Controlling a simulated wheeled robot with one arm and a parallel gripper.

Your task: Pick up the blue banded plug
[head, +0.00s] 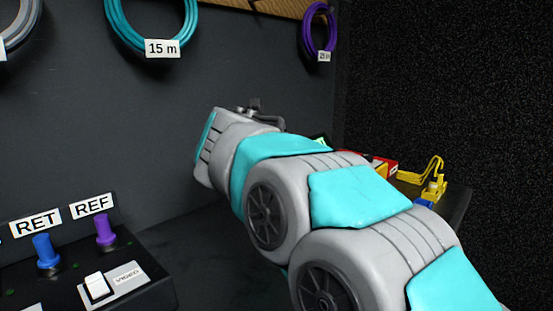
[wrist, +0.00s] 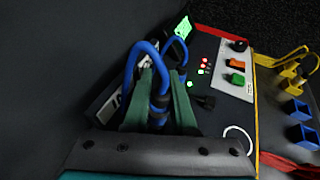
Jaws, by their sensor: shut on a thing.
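In the wrist view, my gripper (wrist: 162,73) has its two green fingers shut on a blue plug with dark bands (wrist: 158,104). The plug stands between the fingers, and its lower end is hidden by the gripper body. A blue cable (wrist: 131,64) loops up and over beside the left finger. Another blue length (wrist: 183,52) rises behind the right finger. In the head view my arm covers the middle, and the fingers and held plug are hidden.
In the head view, a panel holds a blue plug (head: 47,252) by RET and a purple plug (head: 105,230) by REF. A teal coil (head: 112,25) and purple coil (head: 309,35) hang on the wall. In the wrist view, a lit box (wrist: 222,72) and blue blocks (wrist: 300,110) lie right.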

